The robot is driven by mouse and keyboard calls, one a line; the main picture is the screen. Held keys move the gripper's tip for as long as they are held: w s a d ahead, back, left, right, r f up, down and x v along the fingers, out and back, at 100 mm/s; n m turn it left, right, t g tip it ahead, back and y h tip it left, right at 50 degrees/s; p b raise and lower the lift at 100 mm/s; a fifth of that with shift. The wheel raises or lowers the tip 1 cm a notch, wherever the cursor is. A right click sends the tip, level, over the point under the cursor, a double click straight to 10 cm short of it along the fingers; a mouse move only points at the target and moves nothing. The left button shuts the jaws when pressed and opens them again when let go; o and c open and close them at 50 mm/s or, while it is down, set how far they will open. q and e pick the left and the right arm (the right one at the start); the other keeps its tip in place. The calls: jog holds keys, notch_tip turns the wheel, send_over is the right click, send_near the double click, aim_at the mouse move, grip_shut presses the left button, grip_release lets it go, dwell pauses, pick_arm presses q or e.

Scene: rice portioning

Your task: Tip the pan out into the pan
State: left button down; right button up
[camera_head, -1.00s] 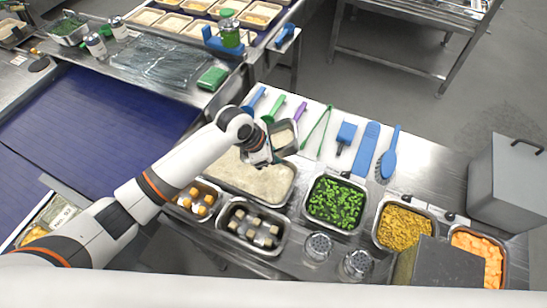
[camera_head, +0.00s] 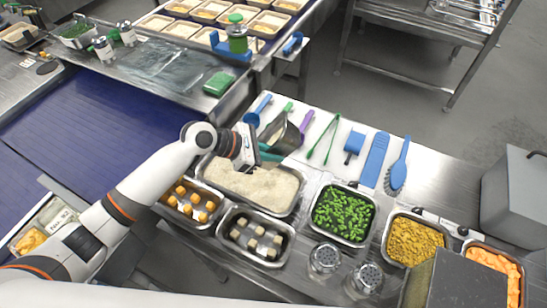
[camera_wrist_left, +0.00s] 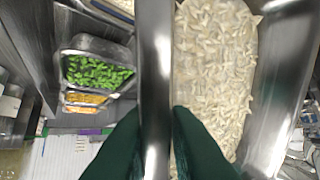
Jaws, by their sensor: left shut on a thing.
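My left gripper (camera_head: 268,153) is shut on the wall of a small metal pan (camera_head: 287,137). In the head view this pan is held tilted steeply above the back edge of the large pan, its dark side showing. In the left wrist view the held pan's rim (camera_wrist_left: 156,70) runs between the two dark green fingers, and rice (camera_wrist_left: 215,60) shows beside it, close to the camera. The large pan (camera_head: 290,211) stands on the counter below, with a bed of rice (camera_head: 255,184) in it. My right gripper is not in view.
Pans of orange pieces (camera_head: 193,203), pale cubes (camera_head: 255,240), green vegetables (camera_head: 343,213) and yellow food (camera_head: 413,240) stand around the large pan. Tongs (camera_head: 323,140) and a blue brush (camera_head: 398,165) lie behind. Two shakers (camera_head: 323,258) stand in front.

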pick_arm(q)
jog(key=shift+a+r+h+b, duration=0.15)
jog(key=shift+h+b, duration=0.25)
jog(key=shift+b, duration=0.95)
jog(key=h+b, duration=0.1)
jog(key=a+r+t+h+b, duration=0.1)
jog(key=shift+s+a+r+h+b, duration=0.15)
jog(key=shift+a+h+b, duration=0.15)
jog(key=shift+h+b, duration=0.1)
jog(key=a+h+b, duration=0.1)
jog(key=b, duration=0.1)
jog(key=a+r+h+b, duration=0.1)
jog(key=h+b, duration=0.1)
jog(key=shift+s+n+t+b, duration=0.15)
jog(key=shift+n+t+b, duration=0.15)
jog(key=shift+b, duration=0.1)
jog(key=shift+a+r+b, duration=0.1)
jog(key=shift+a+b, duration=0.05)
jog(key=shift+b, duration=0.2)
jog(key=shift+r, duration=0.1)
